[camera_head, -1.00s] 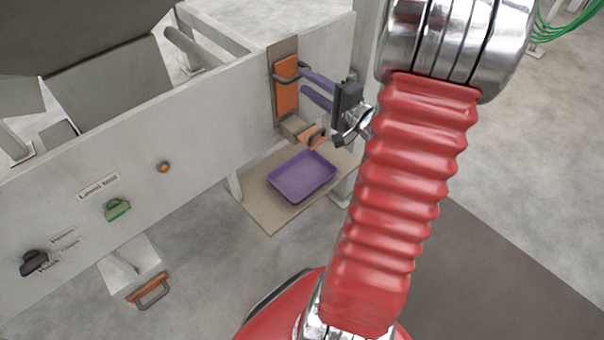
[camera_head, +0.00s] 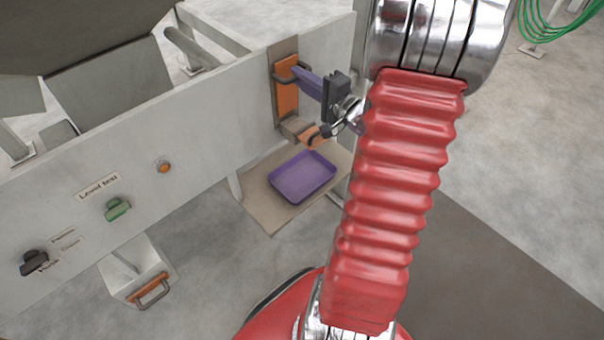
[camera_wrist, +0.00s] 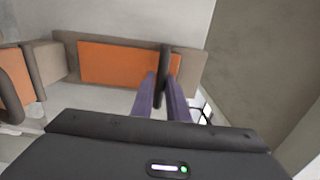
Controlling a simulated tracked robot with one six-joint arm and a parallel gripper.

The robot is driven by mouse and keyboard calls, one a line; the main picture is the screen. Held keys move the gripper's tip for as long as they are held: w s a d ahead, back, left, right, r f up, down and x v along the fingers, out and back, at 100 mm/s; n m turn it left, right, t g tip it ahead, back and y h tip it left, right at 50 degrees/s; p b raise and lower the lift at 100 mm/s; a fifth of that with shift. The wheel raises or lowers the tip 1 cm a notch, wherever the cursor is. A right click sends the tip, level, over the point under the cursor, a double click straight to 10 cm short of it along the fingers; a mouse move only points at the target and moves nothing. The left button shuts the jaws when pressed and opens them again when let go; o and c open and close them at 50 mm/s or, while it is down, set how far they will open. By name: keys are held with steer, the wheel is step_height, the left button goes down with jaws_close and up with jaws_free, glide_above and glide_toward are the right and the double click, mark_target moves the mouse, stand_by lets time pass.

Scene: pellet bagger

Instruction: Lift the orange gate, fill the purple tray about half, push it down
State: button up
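The orange gate (camera_head: 287,100) is a plate in a brown frame on the grey machine wall, with a dark bar handle (camera_wrist: 163,75). It also fills the upper middle of the wrist view (camera_wrist: 110,62). My gripper (camera_head: 297,73) is at that handle. In the wrist view its two purple fingers (camera_wrist: 161,85) stand apart, one on each side of the dark handle, with small gaps showing. In the head view the fingers overlap. The purple tray (camera_head: 303,178) lies on a tan board below the gate's chute (camera_head: 301,130), and no pellets show in it.
The wall to the left carries an orange button (camera_head: 163,166), a green knob (camera_head: 117,209) and a black knob (camera_head: 33,262). A grey box with an orange handle (camera_head: 150,290) sticks out low at the left. Green cables (camera_head: 550,25) hang at the top right.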

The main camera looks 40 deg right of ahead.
jaws_close()
steer(key=shift+r, duration=0.1)
steer(key=shift+r, duration=2.35)
stand_by(5.2)
